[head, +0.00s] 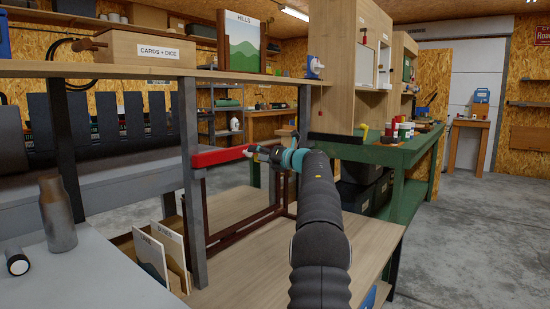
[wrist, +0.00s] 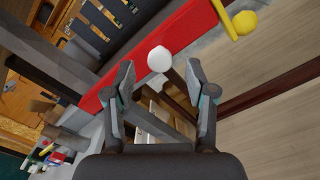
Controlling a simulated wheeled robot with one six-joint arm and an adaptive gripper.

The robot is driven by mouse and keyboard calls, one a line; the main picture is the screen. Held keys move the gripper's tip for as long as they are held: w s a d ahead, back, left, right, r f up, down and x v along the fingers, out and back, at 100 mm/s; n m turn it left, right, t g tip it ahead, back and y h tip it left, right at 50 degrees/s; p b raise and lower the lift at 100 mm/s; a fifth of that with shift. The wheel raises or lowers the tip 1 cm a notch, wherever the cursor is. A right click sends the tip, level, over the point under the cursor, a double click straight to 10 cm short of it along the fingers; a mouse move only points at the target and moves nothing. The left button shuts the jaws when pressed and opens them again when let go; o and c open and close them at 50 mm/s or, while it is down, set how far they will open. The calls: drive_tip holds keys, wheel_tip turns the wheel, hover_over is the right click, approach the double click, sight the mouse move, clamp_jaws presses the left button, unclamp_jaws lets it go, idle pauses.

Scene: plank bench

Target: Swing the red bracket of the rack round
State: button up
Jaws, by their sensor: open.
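The red bracket (head: 222,155) sticks out from the rack's grey post at mid height in the head view. In the wrist view the red bracket (wrist: 150,62) runs diagonally behind my fingers. A white round knob (wrist: 160,58) shows in the gap between my fingertips, by the bracket's edge. Whether the fingers reach around it, I cannot tell. My gripper (head: 256,151) is at the bracket's right end. It is open and empty, with its two fingers (wrist: 160,80) spread on either side of the knob in the picture.
A yellow lever with a round end (wrist: 244,22) lies near the red bar in the wrist view. The rack's upper shelf (head: 150,70) carries a wooden box (head: 138,48). A grey bottle (head: 58,213) stands at the left. A green bench (head: 385,152) is at the right.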

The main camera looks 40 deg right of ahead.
drive_tip(key=v, duration=0.8)
drive_tip(key=shift+s, duration=0.1)
idle(0.3)
